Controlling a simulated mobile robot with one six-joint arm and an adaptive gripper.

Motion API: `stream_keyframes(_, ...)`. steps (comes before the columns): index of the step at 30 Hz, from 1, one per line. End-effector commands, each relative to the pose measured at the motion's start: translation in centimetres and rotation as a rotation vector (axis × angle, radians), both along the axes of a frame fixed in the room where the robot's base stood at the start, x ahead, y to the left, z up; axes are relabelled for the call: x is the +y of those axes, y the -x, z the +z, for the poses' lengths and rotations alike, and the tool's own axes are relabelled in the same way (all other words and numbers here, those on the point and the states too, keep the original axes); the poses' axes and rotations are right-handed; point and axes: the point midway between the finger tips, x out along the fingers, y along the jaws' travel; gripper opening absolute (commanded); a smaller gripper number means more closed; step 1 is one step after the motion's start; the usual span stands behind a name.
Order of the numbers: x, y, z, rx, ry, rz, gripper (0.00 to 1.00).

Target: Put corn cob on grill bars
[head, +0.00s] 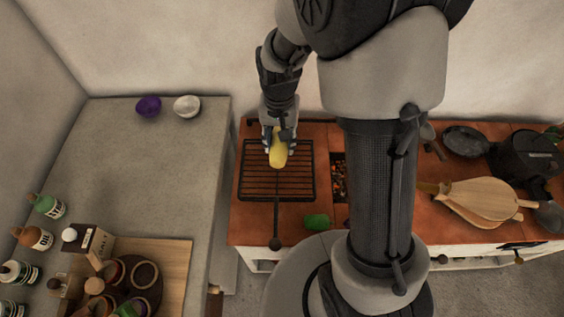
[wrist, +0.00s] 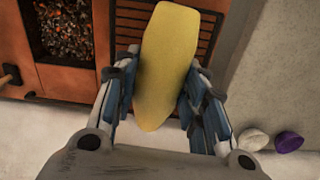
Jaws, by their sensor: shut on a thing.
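The yellow corn cob (head: 278,154) is held in my gripper (head: 278,140), over the far part of the grill bars. In the wrist view the corn cob (wrist: 165,65) lies lengthwise between the two fingers of my gripper (wrist: 160,100), which are shut on it. The dark grill bars (head: 255,185) lie on the orange-red hearth top, left of the coal opening. The bars also show behind the cob in the wrist view (wrist: 205,45). I cannot tell whether the cob touches the bars.
A dark rod with a knob (head: 276,243) lies across the bars' front. A green pepper-like item (head: 317,221) lies just in front right. Glowing coals (head: 339,180) are to the right. Bellows (head: 480,200) and pans are farther right. A grey counter (head: 130,180) with bowls and bottles stands left.

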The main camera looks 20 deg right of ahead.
Motion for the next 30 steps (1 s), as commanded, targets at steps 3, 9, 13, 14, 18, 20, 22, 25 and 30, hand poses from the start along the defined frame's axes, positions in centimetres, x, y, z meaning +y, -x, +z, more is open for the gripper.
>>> stream_keyframes(3,0.2,0.3,-0.2,0.001,0.000,-0.223,0.11)
stream_keyframes(9,0.5,0.6,-0.6,-0.001,-0.001,-0.612,0.11)
stream_keyframes(13,0.7,0.8,-0.9,-0.002,-0.001,-0.865,0.11)
stream_keyframes(14,0.8,0.9,-0.9,-0.002,-0.001,-0.922,0.11)
stream_keyframes(18,1.0,1.1,-1.2,-0.002,-0.001,-1.169,0.11)
stream_keyframes(20,1.0,1.2,-1.2,-0.003,-0.002,-1.257,0.11)
stream_keyframes(22,1.1,1.2,-1.3,-0.003,-0.002,-1.342,0.11)
stream_keyframes(25,1.2,1.3,-1.4,-0.003,-0.002,-1.428,0.11)
stream_keyframes(30,1.2,1.4,-2.5,-0.001,0.000,-1.487,0.11)
